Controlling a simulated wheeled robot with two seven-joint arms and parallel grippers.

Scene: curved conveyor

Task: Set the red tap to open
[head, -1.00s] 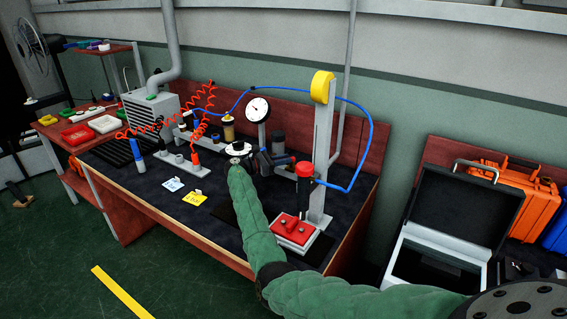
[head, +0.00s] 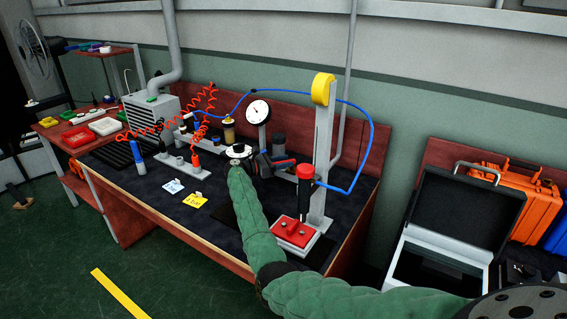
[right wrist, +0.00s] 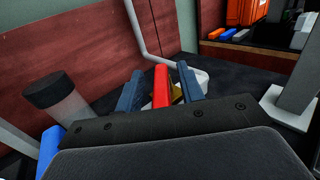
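The red tap's handle (right wrist: 161,87) stands upright between the two dark blue fingers of my right gripper (right wrist: 160,86) in the right wrist view. A gap shows on each side of the handle, so the fingers are open around it and do not seem to touch it. A bit of brass-coloured body (right wrist: 177,90) shows behind the handle; the rest of the tap is hidden. In the head view my right gripper (head: 284,162) is low over the bench, below the gauge, and largely hides the tap. My left gripper is not in view.
A pressure gauge (head: 258,111) stands behind the gripper. A grey post with a yellow top (head: 323,89) and a red-topped cylinder (head: 305,173) stand to its right. A clear cylinder with a dark cap (right wrist: 56,93) is at its left. A red block (head: 294,231) sits in front.

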